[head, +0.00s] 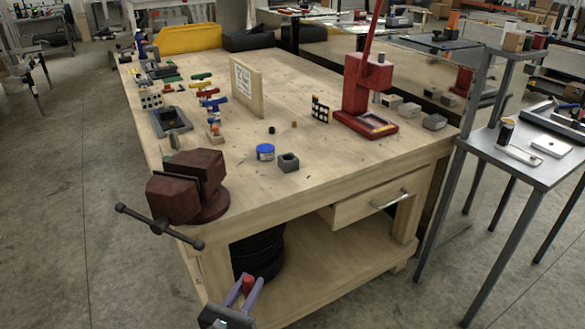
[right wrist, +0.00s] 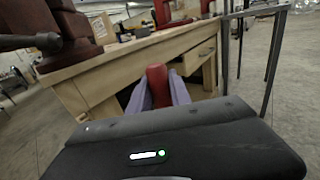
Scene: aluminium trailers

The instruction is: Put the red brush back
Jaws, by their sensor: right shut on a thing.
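My right gripper (head: 248,288) is at the bottom of the head view, low in front of the workbench (head: 330,170). Its purple fingers are shut on a red piece, which I take to be the red brush (head: 247,285). My left gripper is not in view.
A dark red vise (head: 186,185) with a long handle juts from the near left corner. A blue-lidded tub (head: 265,151), a grey block (head: 289,162), an upright board (head: 246,85) and a red press (head: 366,95) stand on the bench. A drawer (head: 380,198) is below.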

